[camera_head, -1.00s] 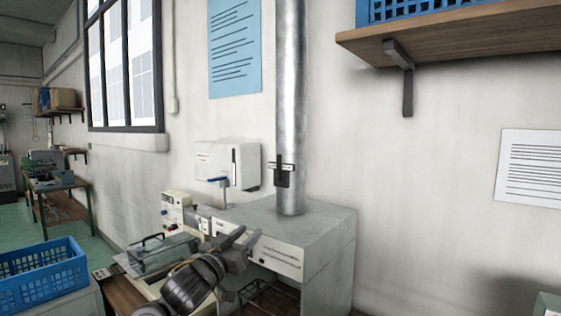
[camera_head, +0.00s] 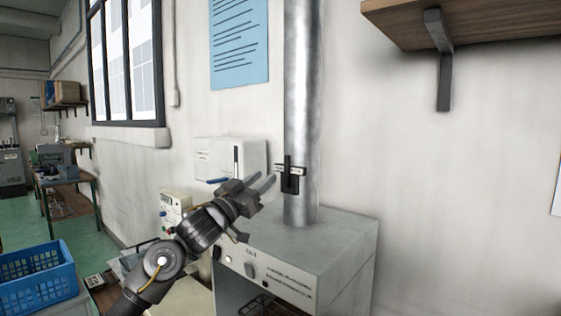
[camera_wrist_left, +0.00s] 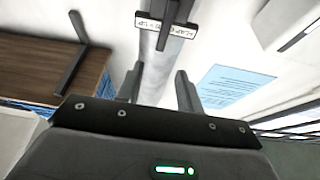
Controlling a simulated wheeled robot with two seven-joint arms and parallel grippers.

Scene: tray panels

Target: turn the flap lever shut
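The flap lever (camera_head: 289,175) is a black handle on the round metal duct (camera_head: 301,110), over a small pale label plate. Its handle stands upright, along the duct, in the head view. The lever (camera_wrist_left: 166,22) also shows at the top of the left wrist view, with the label plate behind it. My left gripper (camera_head: 266,183) is just left of the lever, apart from it, with its fingers toward the duct. In the left wrist view its two fingers (camera_wrist_left: 158,80) are spread with nothing between them. My right gripper is out of view.
The duct rises from a grey cabinet (camera_head: 345,240). A white wall box (camera_head: 215,160) is close behind my left gripper. A wooden shelf (camera_head: 500,20) with a bracket (camera_head: 441,70) is at upper right.

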